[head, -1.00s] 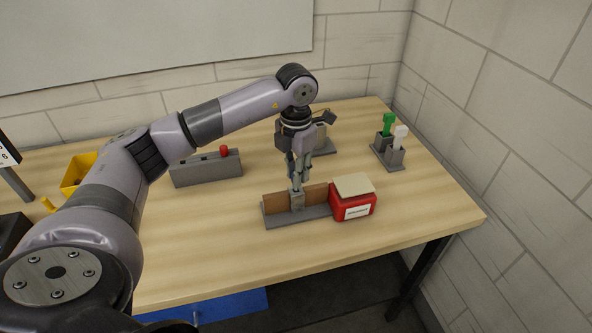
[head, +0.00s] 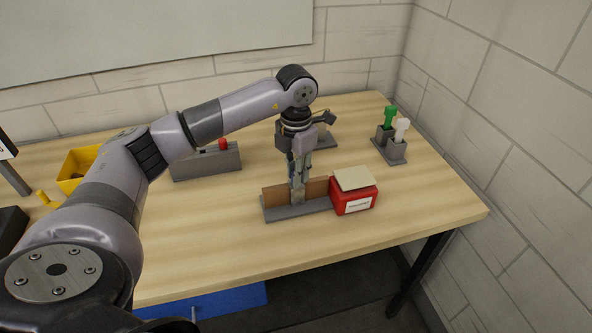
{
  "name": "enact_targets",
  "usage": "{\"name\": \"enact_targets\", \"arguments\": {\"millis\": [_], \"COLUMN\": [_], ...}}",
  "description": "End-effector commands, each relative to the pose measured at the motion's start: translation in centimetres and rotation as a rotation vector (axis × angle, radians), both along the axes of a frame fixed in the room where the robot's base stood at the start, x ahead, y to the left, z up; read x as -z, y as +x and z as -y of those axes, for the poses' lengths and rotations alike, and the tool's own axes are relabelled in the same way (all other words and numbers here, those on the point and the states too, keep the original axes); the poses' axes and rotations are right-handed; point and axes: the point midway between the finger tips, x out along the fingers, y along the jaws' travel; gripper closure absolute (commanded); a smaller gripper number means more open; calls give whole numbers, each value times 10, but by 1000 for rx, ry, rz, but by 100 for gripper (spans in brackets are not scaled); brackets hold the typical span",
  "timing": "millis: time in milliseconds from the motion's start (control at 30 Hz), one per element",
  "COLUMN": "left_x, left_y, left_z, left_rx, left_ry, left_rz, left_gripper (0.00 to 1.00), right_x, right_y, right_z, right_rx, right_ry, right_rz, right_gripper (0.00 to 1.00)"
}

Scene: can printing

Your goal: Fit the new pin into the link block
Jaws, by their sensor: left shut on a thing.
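My left gripper (head: 298,184) points straight down over the grey fixture (head: 285,214) near the middle of the table. It is shut on a small thin thing, taken to be the new pin, which the fingers almost wholly hide. The small grey upright block in the fixture, which looks like the link block (head: 298,198), is directly under the fingertips. The fingertips are at or very near its top. I cannot tell whether the pin is in a hole. My right gripper is not in view.
A red box with a beige lid (head: 353,192) stands close to the fixture's right end. A holder with green and white handled pieces (head: 391,150) is at the back right. A grey block with a red knob (head: 207,163) and a yellow bin (head: 78,168) are left. The front table is clear.

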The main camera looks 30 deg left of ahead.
Motion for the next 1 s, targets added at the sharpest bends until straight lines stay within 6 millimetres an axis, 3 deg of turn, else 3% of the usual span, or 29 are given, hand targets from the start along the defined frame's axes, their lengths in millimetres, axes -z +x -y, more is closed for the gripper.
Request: {"name": "enact_targets", "arguments": {"millis": [133,167,500,833,1000], "left_x": [5,3,3,0,-23], "left_y": [0,0,0,0,1], "left_z": [0,0,0,0,0], "left_rx": [0,0,0,0,0], "left_ry": [0,0,0,0,-1], "left_rz": [0,0,0,1,5], "left_gripper": [100,80,58,58,58], "right_x": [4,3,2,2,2], "right_y": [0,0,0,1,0], "right_z": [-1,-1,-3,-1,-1], "right_rx": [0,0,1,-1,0], "right_ry": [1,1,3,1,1], "right_rz": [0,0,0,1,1], "right_gripper": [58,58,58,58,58]}}
